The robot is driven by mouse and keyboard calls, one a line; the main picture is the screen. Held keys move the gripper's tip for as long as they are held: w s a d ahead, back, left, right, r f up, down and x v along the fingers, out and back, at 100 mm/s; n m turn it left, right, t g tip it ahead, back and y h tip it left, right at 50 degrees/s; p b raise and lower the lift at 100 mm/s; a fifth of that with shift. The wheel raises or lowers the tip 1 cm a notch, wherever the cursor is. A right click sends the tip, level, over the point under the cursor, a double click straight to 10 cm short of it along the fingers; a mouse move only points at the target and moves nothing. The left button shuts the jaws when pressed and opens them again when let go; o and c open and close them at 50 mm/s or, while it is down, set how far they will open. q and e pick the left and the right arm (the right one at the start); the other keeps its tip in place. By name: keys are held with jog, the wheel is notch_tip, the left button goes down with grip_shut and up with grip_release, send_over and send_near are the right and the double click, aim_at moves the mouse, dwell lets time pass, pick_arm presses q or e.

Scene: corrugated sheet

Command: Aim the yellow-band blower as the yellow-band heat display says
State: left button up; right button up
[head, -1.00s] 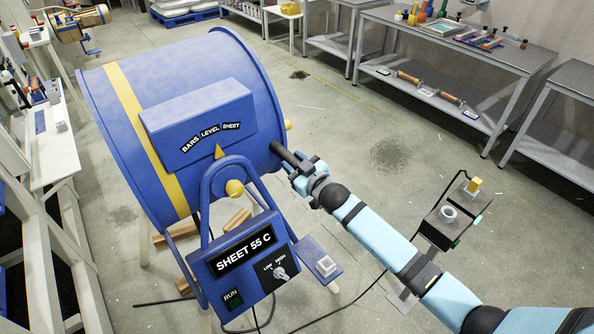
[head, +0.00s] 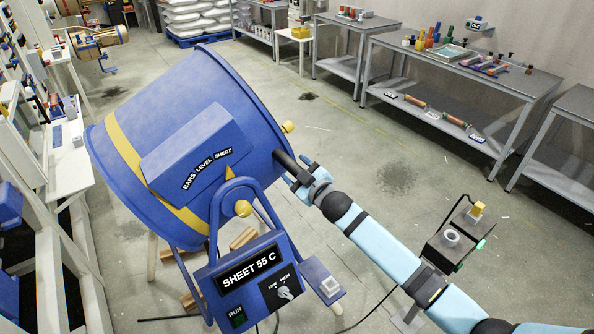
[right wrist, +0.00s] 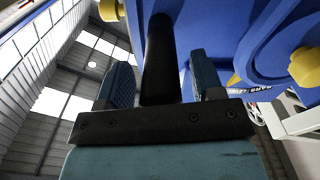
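The yellow-band blower is a large blue drum (head: 205,95) with a yellow band (head: 135,160), tilted on a blue stand. Its scale plate (head: 190,160) reads BARS, LEVEL, SHEET; the yellow pointer (head: 229,171) stands below the SHEET end. The heat display (head: 249,269) on the stand reads "SHEET 55 C". A black handle (head: 287,162) sticks out of the drum's right side. My left gripper is not in view.
A small black stand with a yellow-topped part (head: 476,210) is near my right arm. Grey benches (head: 480,75) line the right wall. The middle floor (head: 385,170) is clear.

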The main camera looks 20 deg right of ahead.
jog(key=b+v, duration=0.2)
jog(key=v, duration=1.1)
jog(key=shift+s+b, duration=0.35)
jog(key=shift+s, duration=0.05)
jog(key=shift+d, duration=0.1)
